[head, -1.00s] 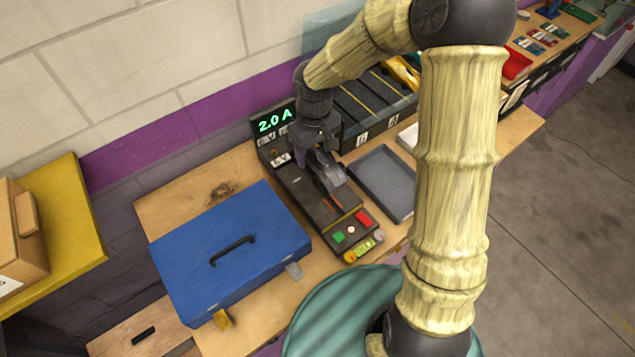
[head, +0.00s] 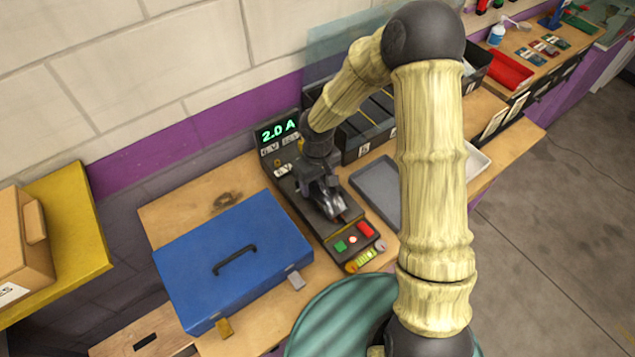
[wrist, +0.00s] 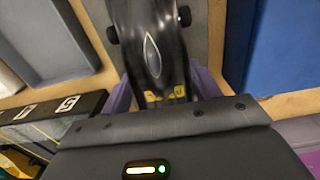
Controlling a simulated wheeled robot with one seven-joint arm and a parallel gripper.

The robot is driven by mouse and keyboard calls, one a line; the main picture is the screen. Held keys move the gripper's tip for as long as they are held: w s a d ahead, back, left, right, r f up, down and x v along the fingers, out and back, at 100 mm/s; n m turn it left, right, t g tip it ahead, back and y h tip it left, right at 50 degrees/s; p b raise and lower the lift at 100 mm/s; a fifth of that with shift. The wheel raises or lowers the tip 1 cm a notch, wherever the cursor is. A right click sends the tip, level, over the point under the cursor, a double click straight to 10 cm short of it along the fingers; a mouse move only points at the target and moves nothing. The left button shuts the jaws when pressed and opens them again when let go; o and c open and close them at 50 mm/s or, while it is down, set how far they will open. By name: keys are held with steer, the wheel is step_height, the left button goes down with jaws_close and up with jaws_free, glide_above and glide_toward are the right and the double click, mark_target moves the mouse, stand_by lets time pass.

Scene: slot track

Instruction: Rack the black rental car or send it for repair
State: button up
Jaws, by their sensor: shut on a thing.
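The black car (wrist: 150,42) lies lengthwise between my gripper's fingers in the wrist view, with dark wheels and a pale-edged oval on top. My gripper (head: 316,190) is shut on it, over the dark test bench (head: 298,205). The car also shows in the head view (head: 328,203), partly hidden by my gripper. I cannot tell if it touches the bench. The bench display (head: 278,130) reads "2.0 A" in green.
A blue case (head: 205,270) lies left of the bench. A grey tray (head: 378,185) sits right of it, partly behind my arm. A black slotted rack (head: 362,135) stands behind the tray. A pale tray (head: 476,163) and a red bin (head: 510,70) are farther right.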

mark_target(319, 180)
steer(key=shift+f, duration=0.7)
steer(key=shift+f, duration=0.2)
steer(key=o, duration=1.2)
steer(key=shift+w, duration=0.1)
steer(key=shift+c, duration=0.2)
steer(key=shift+d, duration=0.1)
steer(key=shift+r, duration=0.3)
step_height(319, 180, up, 17)
steer(key=b, duration=0.3)
steer(key=shift+b, duration=0.35)
